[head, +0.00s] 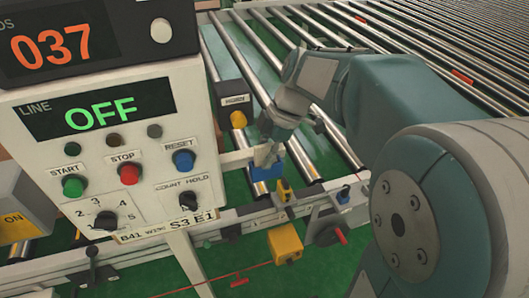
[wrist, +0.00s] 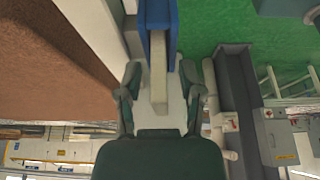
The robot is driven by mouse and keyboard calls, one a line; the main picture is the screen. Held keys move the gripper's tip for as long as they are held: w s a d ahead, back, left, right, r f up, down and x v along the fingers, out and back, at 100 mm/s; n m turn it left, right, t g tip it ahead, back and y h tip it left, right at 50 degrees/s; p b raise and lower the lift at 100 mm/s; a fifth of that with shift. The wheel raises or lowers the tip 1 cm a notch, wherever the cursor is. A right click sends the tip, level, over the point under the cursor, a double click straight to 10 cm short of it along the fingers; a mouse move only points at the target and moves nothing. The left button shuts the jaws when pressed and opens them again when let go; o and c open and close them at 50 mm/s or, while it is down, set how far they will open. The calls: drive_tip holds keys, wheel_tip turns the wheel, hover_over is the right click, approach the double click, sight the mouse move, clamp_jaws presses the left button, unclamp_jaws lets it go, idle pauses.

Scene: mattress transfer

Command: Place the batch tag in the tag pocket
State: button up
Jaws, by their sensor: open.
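In the wrist view a narrow pale strip, which looks like the batch tag (wrist: 158,72), stands between my spread fingers. Clear gaps show on both sides of it. Its far end meets a blue holder, which looks like the tag pocket (wrist: 158,14); how deep it sits inside cannot be told. The blue pocket also shows in the head view (head: 267,173), beside the conveyor frame and right of the control panel. My gripper (head: 265,155) is just above the pocket; it shows open in the wrist view (wrist: 160,100). The tag is not clear in the head view.
The control panel (head: 110,150) reads 037 and OFF and stands close on the left. A HORN box (head: 236,98) is beside my wrist. Conveyor rollers (head: 330,150) lie behind.

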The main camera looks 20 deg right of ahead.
drive_tip(key=v, duration=1.2)
drive_tip(key=s+a+f+m+t+h, duration=0.2)
drive_tip(key=s+f+m, duration=0.3)
drive_tip(key=s+m, duration=0.2)
drive_tip(key=s+a+f+m+t+h, duration=0.2)
drive_tip(key=s+f+m, duration=0.3)
drive_tip(key=m, duration=0.6)
drive_tip(key=shift+s+a+f+t, duration=0.25)
drive_tip(key=shift+s+t, duration=0.55)
drive_tip(key=shift+s, duration=0.25)
